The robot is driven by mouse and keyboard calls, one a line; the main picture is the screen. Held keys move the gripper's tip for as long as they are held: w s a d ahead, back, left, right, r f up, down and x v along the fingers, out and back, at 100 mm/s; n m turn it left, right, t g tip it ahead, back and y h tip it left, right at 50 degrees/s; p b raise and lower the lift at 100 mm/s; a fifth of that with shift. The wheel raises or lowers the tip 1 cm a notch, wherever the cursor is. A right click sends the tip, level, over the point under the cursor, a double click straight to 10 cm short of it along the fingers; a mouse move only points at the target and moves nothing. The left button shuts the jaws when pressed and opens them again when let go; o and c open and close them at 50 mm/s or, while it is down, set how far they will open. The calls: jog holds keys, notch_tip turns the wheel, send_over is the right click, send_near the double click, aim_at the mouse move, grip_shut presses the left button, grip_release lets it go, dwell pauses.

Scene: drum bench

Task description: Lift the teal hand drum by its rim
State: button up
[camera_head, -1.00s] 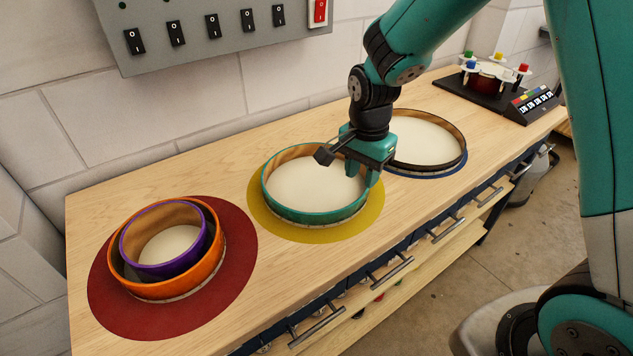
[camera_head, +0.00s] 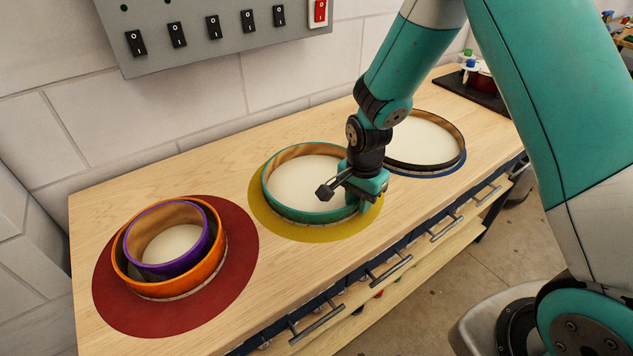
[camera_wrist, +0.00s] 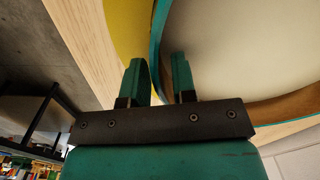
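The teal hand drum (camera_head: 305,214) is a round frame with a pale skin and a teal rim, lying flat on a yellow round mat (camera_head: 318,234) on the bench. My gripper (camera_head: 361,203) is at its right front rim, pointing down. In the wrist view the two teal fingers (camera_wrist: 160,75) stand apart with the teal rim (camera_wrist: 157,45) running between them. One finger is over the outer side and the other over the drum's inside. A narrow gap seems to show beside the rim; contact cannot be made out. The drum rests on its mat.
On the left, a purple drum (camera_head: 131,240) sits inside an orange drum (camera_head: 218,261) on a red mat (camera_head: 240,245). A dark-rimmed drum (camera_head: 462,156) on a blue mat stands close behind my gripper. A switch panel (camera_head: 160,60) hangs on the wall.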

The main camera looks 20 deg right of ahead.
grip_shut()
jog(key=shift+r, duration=0.1)
